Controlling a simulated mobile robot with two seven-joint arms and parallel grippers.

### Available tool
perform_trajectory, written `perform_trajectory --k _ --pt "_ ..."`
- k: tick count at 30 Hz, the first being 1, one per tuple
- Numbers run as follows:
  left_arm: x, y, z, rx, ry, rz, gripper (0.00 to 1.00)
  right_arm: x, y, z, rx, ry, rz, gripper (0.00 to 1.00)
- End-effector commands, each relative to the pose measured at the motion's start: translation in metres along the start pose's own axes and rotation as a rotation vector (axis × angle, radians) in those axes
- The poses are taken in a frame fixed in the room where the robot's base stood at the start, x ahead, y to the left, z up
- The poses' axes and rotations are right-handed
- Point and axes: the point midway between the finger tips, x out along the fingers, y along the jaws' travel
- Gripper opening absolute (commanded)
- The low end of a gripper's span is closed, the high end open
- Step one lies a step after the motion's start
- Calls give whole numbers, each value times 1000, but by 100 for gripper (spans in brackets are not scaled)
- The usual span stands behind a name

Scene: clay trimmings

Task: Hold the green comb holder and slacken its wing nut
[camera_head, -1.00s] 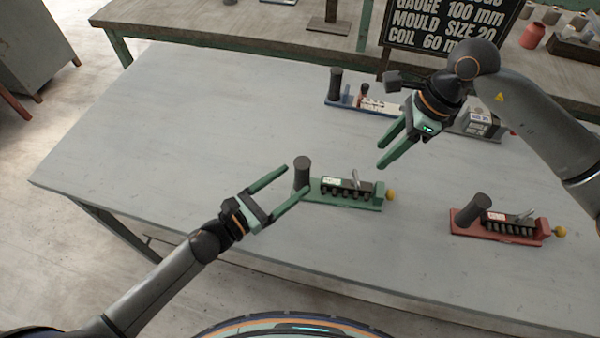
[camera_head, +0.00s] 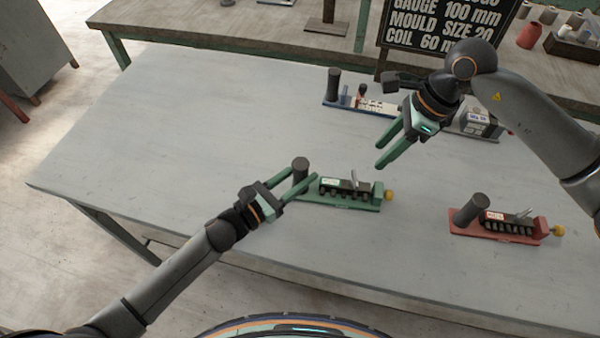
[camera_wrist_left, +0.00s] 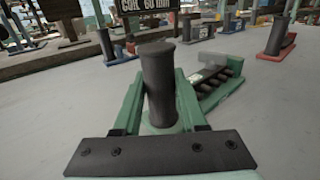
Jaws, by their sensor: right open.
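The green comb holder (camera_head: 345,203) lies on the grey table, with a black post handle (camera_head: 300,167) upright at its left end. A row of dark teeth with a white label runs along its middle. A grey metal piece (camera_head: 354,179) sticks up from it and a yellow knob (camera_head: 389,195) sits at its right end; I cannot tell which is the wing nut. My left gripper (camera_head: 303,181) has its fingers closed around the handle, which also stands between them in the left wrist view (camera_wrist_left: 160,90). My right gripper (camera_head: 379,156) is open and empty, above and behind the holder.
A red comb holder (camera_head: 495,235) lies at the right. A blue one (camera_head: 345,103) and a grey one (camera_head: 480,122) stand at the back, partly behind my right arm. A black sign (camera_head: 445,30) stands beyond. The table's left half is clear.

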Motion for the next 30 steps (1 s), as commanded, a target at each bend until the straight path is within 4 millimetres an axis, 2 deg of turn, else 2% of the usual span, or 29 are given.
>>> perform_trajectory --k 2,10,30 --pt "0 0 0 0 0 0 30 0 0 0 0 0 0 50" --pt "0 0 0 0 0 0 0 0 0 0 0 0 0 50" --pt "0 0 0 0 1 0 0 0 0 0 0 0 0 50"
